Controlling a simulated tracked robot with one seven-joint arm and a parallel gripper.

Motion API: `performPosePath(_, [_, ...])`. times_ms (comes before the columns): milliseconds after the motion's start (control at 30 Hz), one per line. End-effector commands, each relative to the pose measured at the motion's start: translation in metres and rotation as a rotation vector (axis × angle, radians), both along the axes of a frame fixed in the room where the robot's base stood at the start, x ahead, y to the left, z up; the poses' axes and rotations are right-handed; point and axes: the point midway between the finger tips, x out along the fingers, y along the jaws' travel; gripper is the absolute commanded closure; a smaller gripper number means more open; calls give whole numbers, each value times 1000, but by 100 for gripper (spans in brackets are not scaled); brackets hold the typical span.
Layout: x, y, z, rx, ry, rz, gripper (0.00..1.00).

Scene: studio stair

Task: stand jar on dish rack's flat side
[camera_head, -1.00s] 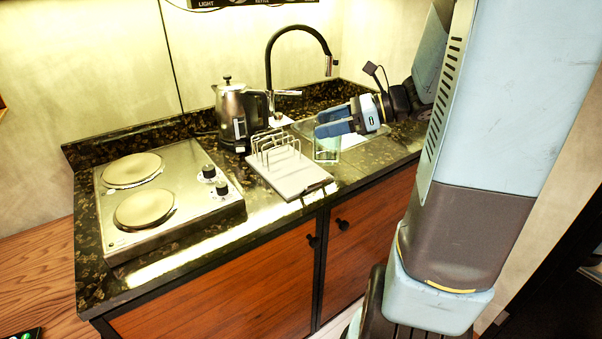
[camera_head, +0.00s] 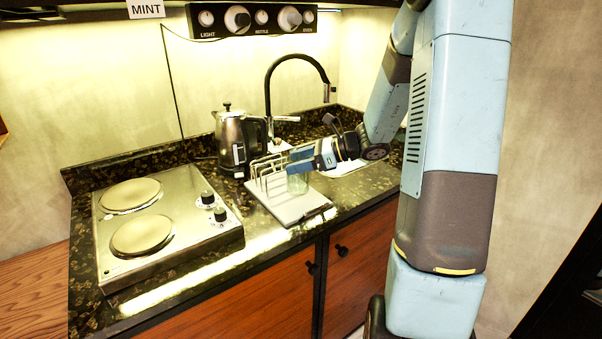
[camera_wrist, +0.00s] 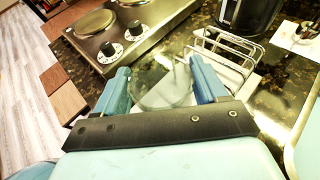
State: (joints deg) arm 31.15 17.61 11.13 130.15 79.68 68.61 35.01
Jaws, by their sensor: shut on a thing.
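The glass jar (camera_head: 298,184) is clear and pale green. My gripper (camera_head: 293,166) is shut on it from the right and holds it upright over the dish rack's flat side; I cannot tell whether its base touches the board. In the wrist view the jar (camera_wrist: 165,88) sits between the two blue fingers (camera_wrist: 160,85). The dish rack (camera_head: 291,205) has a flat white board at the front and wire loops (camera_head: 266,174) at the back left. The wire loops also show beyond the jar in the wrist view (camera_wrist: 232,55).
A steel kettle (camera_head: 238,142) stands behind the rack. A two-plate hob (camera_head: 170,220) lies to the left. The sink tap (camera_head: 268,85) rises behind. The counter's front edge (camera_head: 240,262) runs close in front of the rack.

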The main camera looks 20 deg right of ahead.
Motion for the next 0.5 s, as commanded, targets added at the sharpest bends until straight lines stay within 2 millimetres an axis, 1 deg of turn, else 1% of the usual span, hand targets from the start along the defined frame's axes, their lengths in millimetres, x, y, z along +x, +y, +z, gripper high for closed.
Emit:
performPosePath(267, [8, 2, -10, 0, 1, 0, 98])
performPosePath(500, [9, 2, -39, 1, 2, 0, 98])
